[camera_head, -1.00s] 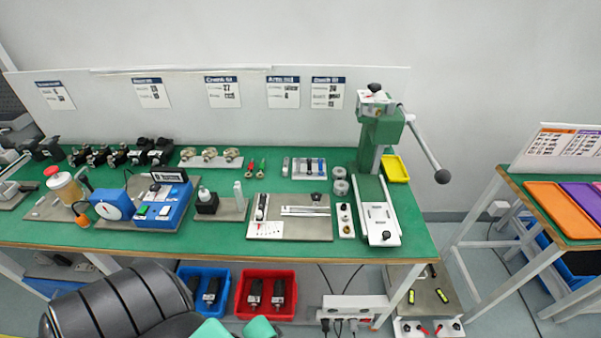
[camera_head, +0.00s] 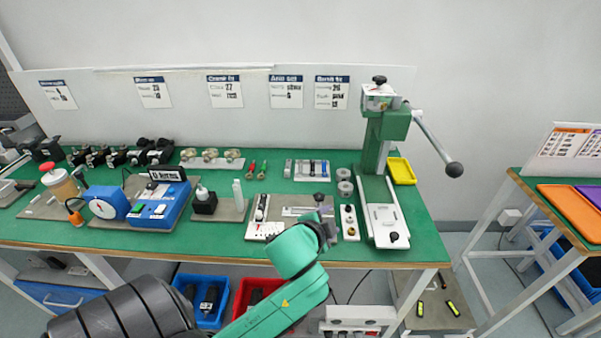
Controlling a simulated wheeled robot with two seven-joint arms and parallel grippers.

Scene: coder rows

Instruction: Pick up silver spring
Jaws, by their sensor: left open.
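I cannot single out the silver spring with certainty at this size. A small silver upright piece (camera_head: 288,168) stands beside a silver tray (camera_head: 325,176) holding several small parts, at the back middle of the green table. Two round silver pieces (camera_head: 344,188) sit just right of that tray. My left gripper (camera_head: 328,232) is over the front of the table, in front of these parts and apart from them. It is open, with nothing visible in it; its fingers are small and partly hidden by my green arm. My right gripper is out of view.
A grey plate (camera_head: 315,230) with small tools lies under my arm. A blue device (camera_head: 160,207) stands at left.

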